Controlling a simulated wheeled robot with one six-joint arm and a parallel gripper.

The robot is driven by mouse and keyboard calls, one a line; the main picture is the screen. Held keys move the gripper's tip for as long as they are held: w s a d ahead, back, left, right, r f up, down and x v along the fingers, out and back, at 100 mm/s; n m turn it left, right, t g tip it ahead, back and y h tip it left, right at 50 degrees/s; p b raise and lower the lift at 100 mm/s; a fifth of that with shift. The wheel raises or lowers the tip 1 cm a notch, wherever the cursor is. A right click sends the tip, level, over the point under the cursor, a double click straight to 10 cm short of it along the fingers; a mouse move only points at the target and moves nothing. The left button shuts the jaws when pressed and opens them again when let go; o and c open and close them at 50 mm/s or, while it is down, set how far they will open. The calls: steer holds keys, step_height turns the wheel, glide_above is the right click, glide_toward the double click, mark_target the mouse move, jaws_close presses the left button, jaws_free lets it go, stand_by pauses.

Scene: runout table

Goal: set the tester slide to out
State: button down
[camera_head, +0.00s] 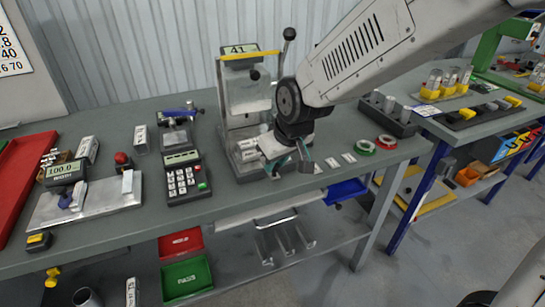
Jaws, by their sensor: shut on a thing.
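The tester (249,95) stands upright on the grey bench, with a display reading about 41 at its top and a black-knobbed lever on its right. Its slide (248,153) is low at the front, above the dark base, and partly hidden by my gripper. My gripper (289,167) is at the front right of the tester, pointing down, shut on what appears to be the slide's front part. The fingers and wrist cover the grip, so the exact contact and how far out the slide stands cannot be told.
A keypad unit (183,178) stands left of the tester, with a metal gauge plate (85,203) farther left. Green (364,148) and red (387,142) rings lie right of my gripper. A black rack (387,113) stands behind them. The bench's front edge is close below my gripper.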

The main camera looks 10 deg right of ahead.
steer(key=shift+s, duration=0.15)
steer(key=c, duration=1.2)
jaws_free()
steer(key=v, duration=0.8)
steer(key=s+d+r+m+g+h, duration=0.2)
steer(key=s+d+m, duration=0.3)
steer(key=s+d, duration=1.3)
steer(key=s+r, duration=0.1)
steer(key=s, duration=0.3)
steer(key=shift+d+m+g, duration=0.25)
steer(key=shift+m+g, duration=0.15)
